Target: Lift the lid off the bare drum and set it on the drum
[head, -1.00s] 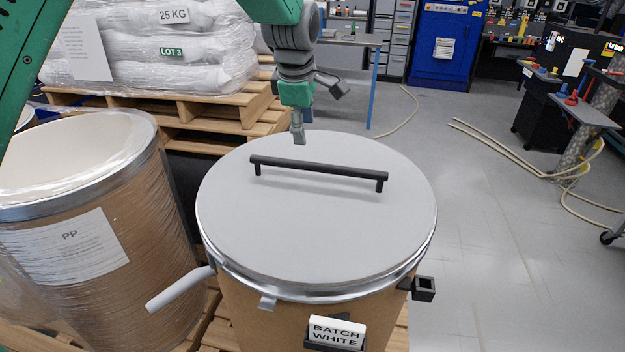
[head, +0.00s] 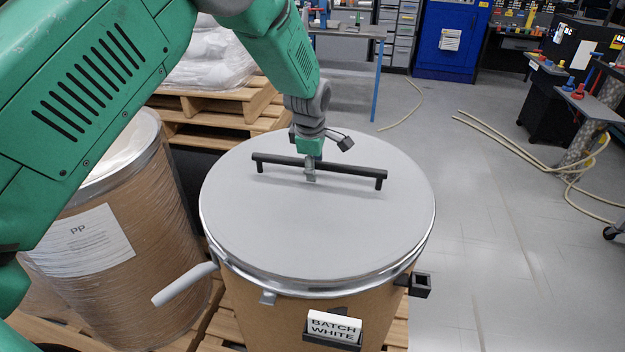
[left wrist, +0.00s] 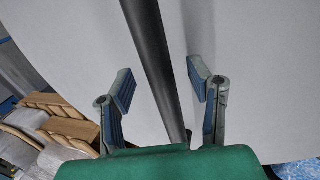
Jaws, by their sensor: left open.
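A grey round lid (head: 310,225) with a black bar handle (head: 345,171) lies on the cardboard drum labelled BATCH WHITE (head: 270,318). My left gripper (head: 311,172) is at the middle of the handle, coming from behind and above. In the left wrist view the open fingers (left wrist: 163,90) stand on either side of the handle (left wrist: 152,50), with a gap to each side. An open cardboard drum (head: 125,255) marked PP, without a lid, stands at the left, partly hidden by my left arm. My right gripper is not in view.
Wooden pallets (head: 215,108) with wrapped white sacks (head: 208,62) stand behind the drums. A grey lever (head: 184,284) sticks out from the lidded drum's left side. Cables (head: 530,165) lie on the floor at the right, with clear floor nearer.

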